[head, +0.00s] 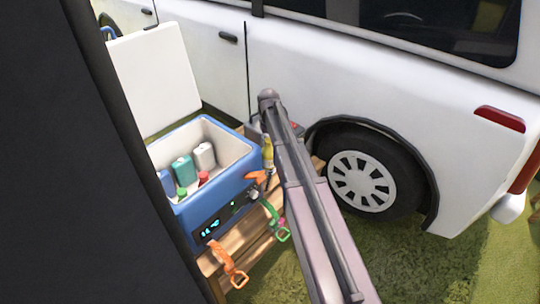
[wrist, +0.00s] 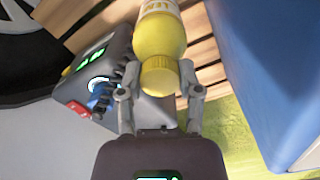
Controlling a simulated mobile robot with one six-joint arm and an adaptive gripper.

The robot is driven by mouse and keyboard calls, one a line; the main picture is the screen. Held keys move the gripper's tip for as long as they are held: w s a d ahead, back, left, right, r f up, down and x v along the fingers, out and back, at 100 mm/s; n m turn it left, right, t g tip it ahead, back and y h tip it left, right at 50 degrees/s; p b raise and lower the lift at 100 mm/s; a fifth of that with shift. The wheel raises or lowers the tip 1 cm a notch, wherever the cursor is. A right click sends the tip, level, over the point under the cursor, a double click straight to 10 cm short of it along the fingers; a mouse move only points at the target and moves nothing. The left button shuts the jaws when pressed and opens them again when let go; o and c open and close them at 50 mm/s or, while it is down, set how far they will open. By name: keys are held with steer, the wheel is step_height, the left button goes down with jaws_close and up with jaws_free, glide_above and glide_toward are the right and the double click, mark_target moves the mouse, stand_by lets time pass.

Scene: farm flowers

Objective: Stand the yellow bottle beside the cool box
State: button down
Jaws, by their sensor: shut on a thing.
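The yellow bottle (head: 268,154) shows in the head view just right of the blue cool box (head: 225,185), roughly upright. In the wrist view my gripper (wrist: 159,74) is shut on the yellow bottle (wrist: 158,36) near its yellow cap, one finger on each side. The bottle's body points away from the gripper, over the wooden slats. I cannot tell whether its base touches them. The cool box is open, its white lid raised, with several bottles inside. Its blue side (wrist: 265,75) is at the right of the wrist view, apart from the bottle. My arm hides the gripper in the head view.
The wooden bench (head: 240,240) carries the cool box. A grey device (wrist: 118,75) with a lit display stands close left of the bottle in the wrist view. Orange (head: 228,262) and green (head: 275,222) straps hang at the bench front. A white van (head: 400,85) stands behind.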

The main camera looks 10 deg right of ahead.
mark_target(268, 150)
steer(key=shift+f+b, duration=0.3)
steer(key=shift+f, duration=0.35)
steer(key=shift+f+b, duration=1.8)
steer(key=shift+b, duration=0.05)
steer(key=shift+f, duration=0.15)
steer(key=shift+c, duration=1.3)
jaws_free()
steer(key=shift+r, duration=0.2)
step_height(268, 150, up, 12)
steer(key=p, duration=1.2)
